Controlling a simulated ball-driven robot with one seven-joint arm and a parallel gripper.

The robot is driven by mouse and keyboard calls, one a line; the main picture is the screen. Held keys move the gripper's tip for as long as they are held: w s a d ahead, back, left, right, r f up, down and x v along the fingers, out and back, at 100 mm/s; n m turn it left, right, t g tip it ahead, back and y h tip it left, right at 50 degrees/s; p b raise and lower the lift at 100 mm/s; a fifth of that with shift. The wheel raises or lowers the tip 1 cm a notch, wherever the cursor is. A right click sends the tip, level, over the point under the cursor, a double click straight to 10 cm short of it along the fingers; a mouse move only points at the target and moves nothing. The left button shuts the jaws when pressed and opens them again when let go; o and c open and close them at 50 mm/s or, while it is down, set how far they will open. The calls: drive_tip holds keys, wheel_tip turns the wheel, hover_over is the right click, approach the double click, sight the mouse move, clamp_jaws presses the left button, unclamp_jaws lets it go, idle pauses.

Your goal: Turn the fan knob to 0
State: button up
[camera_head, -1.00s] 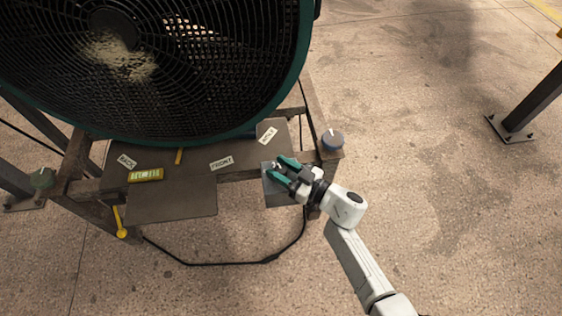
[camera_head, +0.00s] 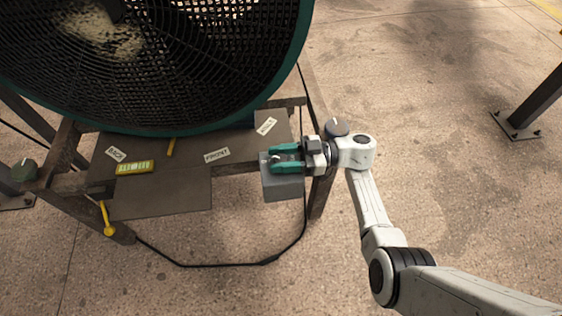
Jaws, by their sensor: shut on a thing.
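The large fan (camera_head: 200,60), with a dark green rim and black grille, stands at the upper left. A grey control box (camera_head: 283,188) hangs at the front right of its stand. My gripper (camera_head: 275,160) reaches in from the right over the top of this box. Its green fingers are shut on the fan knob, which is mostly hidden between them. Only a small light bit shows near the fingertips. I cannot read the knob's setting or any 0 mark.
A yellow-handled tool (camera_head: 107,220) hangs at the left. A black cable (camera_head: 220,265) loops below. A dark post (camera_head: 535,105) stands right; open concrete floor lies between.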

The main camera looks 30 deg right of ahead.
drive_tip(key=shift+n+g, duration=0.3)
drive_tip(key=shift+g, duration=0.2)
drive_tip(key=o, duration=0.9)
drive_tip(key=b+v, duration=0.1)
drive_tip(key=v, duration=0.9)
drive_tip(key=shift+s+d+f, duration=0.1)
drive_tip(key=shift+d+f, duration=0.05)
drive_tip(key=shift+d, duration=0.2)
